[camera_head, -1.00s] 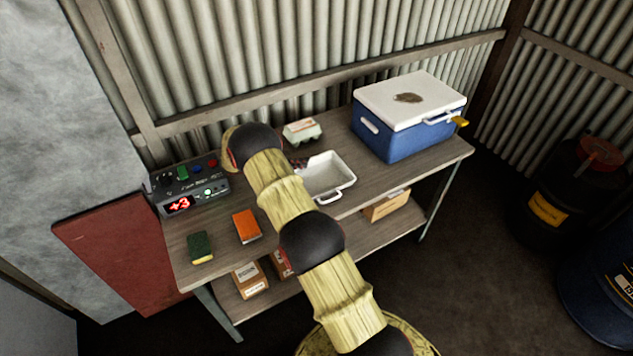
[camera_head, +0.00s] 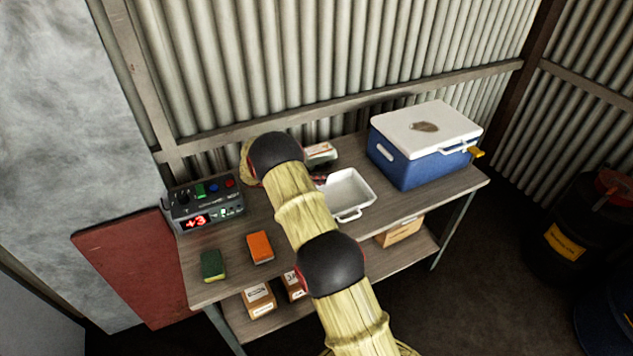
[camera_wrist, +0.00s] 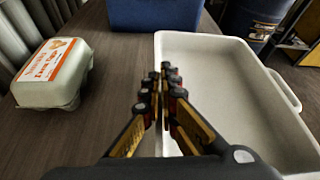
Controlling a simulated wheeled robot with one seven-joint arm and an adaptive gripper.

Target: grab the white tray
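The white tray (camera_head: 358,192) is a shallow rectangular dish with handles, at the middle of the workbench. In the wrist view, the white tray (camera_wrist: 235,75) fills the right side, and its left wall runs between my fingers. My gripper (camera_wrist: 163,72) has its fingers close together, one on each side of that wall, and looks shut on it. The tray is empty where I can see inside. I cannot tell whether the tray is clear of the bench top.
An egg carton (camera_wrist: 54,72) stands left of the tray. A blue cooler (camera_head: 410,165) with a white lid is to its right. An orange sponge (camera_head: 260,247), a green sponge (camera_head: 212,265) and a control box (camera_head: 203,205) sit on the bench's left. A corrugated wall (camera_head: 300,60) stands behind.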

